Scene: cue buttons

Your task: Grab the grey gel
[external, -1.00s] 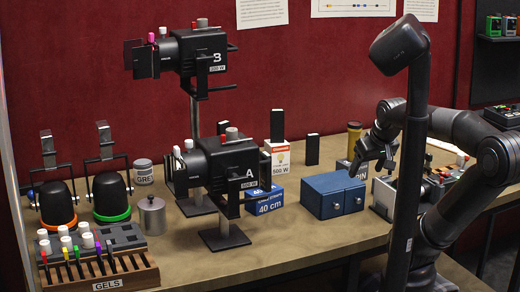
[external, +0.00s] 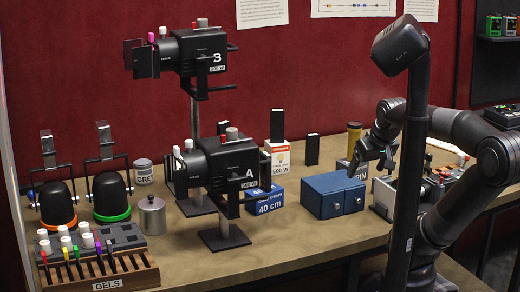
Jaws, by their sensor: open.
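A wooden rack labelled GELS (external: 125,279) stands at the front left of the bench, with gels upright in its slots. My gripper (external: 370,166) is open and empty above the right part of the bench, beside the blue box and far right of the rack.
Lamp A (external: 236,168) and lamp B (external: 205,55) stand mid-bench, between my gripper and the rack. A blue drawer box (external: 333,196) is just left of my gripper. A lidded metal pot (external: 152,217) stands behind the rack. Bare bench (external: 262,238) shows along the front.

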